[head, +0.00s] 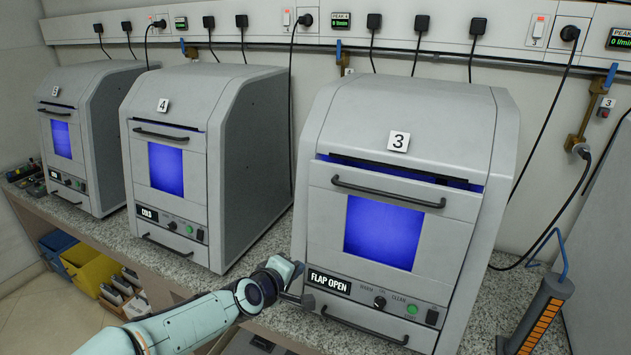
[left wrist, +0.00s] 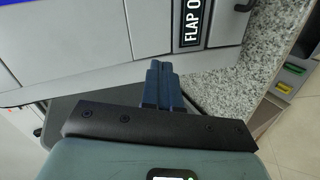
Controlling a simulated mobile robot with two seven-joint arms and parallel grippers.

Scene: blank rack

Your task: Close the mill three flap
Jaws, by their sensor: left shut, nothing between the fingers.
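Mill three (head: 430,110) is a grey box with a plate numbered 3, at the right of the head view. Its front flap (head: 325,205) has a black bar handle (head: 388,192) and a blue-lit window. A dark, blue-lit gap shows along the flap's top edge, so the flap stands slightly open. The display (head: 329,282) reads FLAP OPEN, and part of it shows in the left wrist view (left wrist: 190,22). My left gripper (head: 297,268) is at the mill's lower left front corner, below the handle. Its fingers (left wrist: 158,72) are together and empty. Contact with the mill cannot be told.
Mill four (head: 250,140) and mill five (head: 110,110) stand to the left on the speckled counter (head: 135,240). An orange-marked dark stand (head: 540,310) is at the right. Cables hang behind the mills.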

